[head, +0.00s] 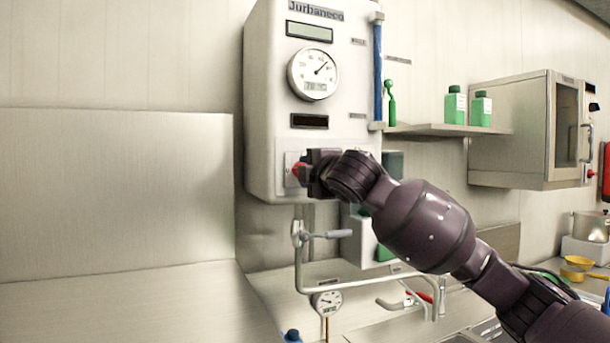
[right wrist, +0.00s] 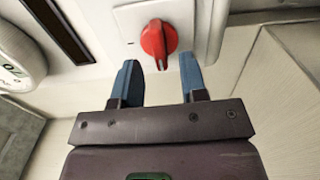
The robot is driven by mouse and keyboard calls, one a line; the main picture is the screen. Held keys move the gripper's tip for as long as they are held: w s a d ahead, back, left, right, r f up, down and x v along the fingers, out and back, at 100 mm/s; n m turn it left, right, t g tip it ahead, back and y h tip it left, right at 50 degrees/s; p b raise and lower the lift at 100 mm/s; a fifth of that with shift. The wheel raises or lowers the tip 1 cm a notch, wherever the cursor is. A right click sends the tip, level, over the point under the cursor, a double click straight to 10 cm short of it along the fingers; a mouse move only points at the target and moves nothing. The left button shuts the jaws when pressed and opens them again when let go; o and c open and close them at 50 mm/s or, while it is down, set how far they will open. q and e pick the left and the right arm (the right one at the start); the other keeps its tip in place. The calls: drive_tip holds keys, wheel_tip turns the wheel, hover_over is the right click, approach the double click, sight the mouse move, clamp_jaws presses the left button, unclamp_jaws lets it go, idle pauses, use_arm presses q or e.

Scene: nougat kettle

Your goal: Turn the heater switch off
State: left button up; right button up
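The heater switch is a red rotary knob (head: 299,170) on a pale square plate low on the front of the white heater cabinet (head: 262,120). In the right wrist view the red knob (right wrist: 158,42) sits just beyond and between the two blue fingertips. My right gripper (right wrist: 160,75) is open, its fingers apart with a gap between them and the knob. In the head view my right gripper (head: 310,172) is at the switch and partly covers its plate. My left gripper does not show.
A pipe with a lever handle (head: 325,235) runs below the cabinet. A blue tube (head: 378,75) stands at the cabinet's right edge. A shelf (head: 430,130) with green bottles (head: 455,105) and a wall-mounted oven (head: 515,130) are to the right. The wall at left is bare.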

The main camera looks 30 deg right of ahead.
drive_tip(key=s+b, duration=0.1)
drive_tip(key=s, duration=0.6)
drive_tip(key=shift+s+a+b, duration=0.25)
drive_tip(key=shift+s+b, duration=0.05)
drive_tip(key=shift+s, duration=0.1)
drive_tip(key=s+a+f+m+g, duration=0.2)
drive_tip(key=s+f+m+g, duration=0.1)
drive_tip(key=f, duration=1.5)
drive_tip(key=s+a+f+m+g, duration=0.1)
drive_tip(key=s+f+m+g, duration=0.2)
drive_tip(key=f, duration=1.5)
drive_tip(key=s+a+f+m+g, duration=0.1)
drive_tip(key=s+f+m+g, duration=0.4)
drive_tip(key=s+f, duration=0.75)
drive_tip(key=s+a+f+m+g, duration=0.1)
drive_tip(key=s+f+m+g, duration=0.2)
drive_tip(key=s+f+m, duration=0.85)
drive_tip(key=w+f+n+t, duration=0.3)
drive_tip(key=f+n+t, duration=0.3)
drive_tip(key=f+t, duration=0.1)
drive_tip(key=shift+f+t+y, duration=0.3)
drive_tip(key=shift+f+y, duration=0.1)
drive_tip(key=shift+f, duration=0.4)
